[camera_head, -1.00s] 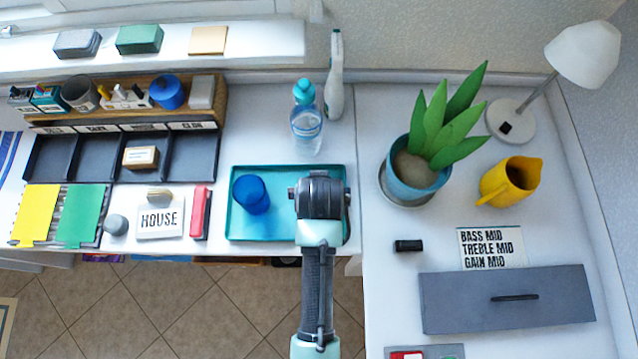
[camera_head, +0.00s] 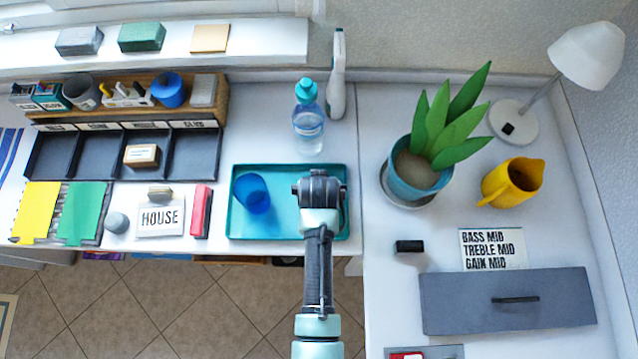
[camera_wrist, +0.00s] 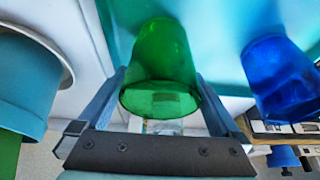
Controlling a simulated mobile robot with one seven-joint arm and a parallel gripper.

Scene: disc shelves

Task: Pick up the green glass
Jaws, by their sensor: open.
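The green glass (camera_wrist: 160,60) shows in the wrist view, between the two fingers of my gripper (camera_wrist: 159,78). The fingers are apart, one on each side of it. I cannot tell whether either finger touches it. In the head view, my gripper (camera_head: 322,190) is over the right part of the teal tray (camera_head: 280,222) and hides the green glass. A blue glass (camera_head: 252,193) stands on the tray to the left of my gripper. It also shows at the right of the wrist view (camera_wrist: 278,78).
A water bottle (camera_head: 308,128) and a spray bottle (camera_head: 336,85) stand behind the tray. A potted plant (camera_head: 415,178) and a yellow jug (camera_head: 512,183) are to the right.

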